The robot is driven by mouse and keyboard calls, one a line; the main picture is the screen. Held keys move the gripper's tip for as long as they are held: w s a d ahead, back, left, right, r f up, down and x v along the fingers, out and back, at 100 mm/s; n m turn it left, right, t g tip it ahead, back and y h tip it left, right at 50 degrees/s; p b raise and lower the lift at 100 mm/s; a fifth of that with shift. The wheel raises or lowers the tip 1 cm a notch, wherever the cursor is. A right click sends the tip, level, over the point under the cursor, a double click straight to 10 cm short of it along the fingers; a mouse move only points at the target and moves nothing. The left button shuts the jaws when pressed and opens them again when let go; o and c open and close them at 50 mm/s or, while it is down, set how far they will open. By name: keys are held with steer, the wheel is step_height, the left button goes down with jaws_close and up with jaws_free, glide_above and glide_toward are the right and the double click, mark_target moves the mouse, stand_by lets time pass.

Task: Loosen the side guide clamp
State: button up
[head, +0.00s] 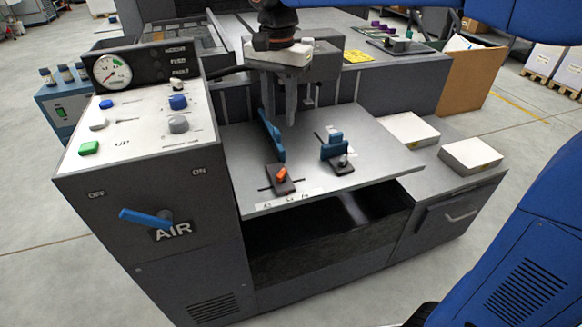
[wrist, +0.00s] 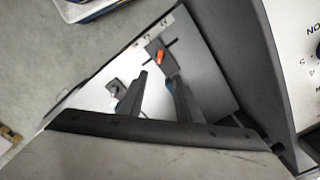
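On the grey feed table (head: 235,185), a dark clamp block (head: 283,187) with an orange lever (head: 281,174) sits near the front left, in front of a long blue guide (head: 271,135). A second dark block with a pale knob (head: 343,160) stands to its right, beside a blue guide piece (head: 332,145). No readable label tells which is the side guide clamp. My gripper (head: 288,120) points down above the table, behind the blocks. In the wrist view its two grey fingers (wrist: 161,72) are apart and empty, with the orange lever (wrist: 160,57) beyond the fingertips.
The control cabinet (head: 150,195) rises left of the table, with a blue AIR lever (head: 146,217), knobs and a gauge (head: 111,70). Two white blocks (head: 471,155) lie on the right-hand shelf. Machine uprights stand close behind my gripper. The table's front is clear.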

mark_target(281, 172)
step_height(281, 172, down, 17)
steer(key=shift+f, duration=0.15)
stand_by(0.5)
jaws_close()
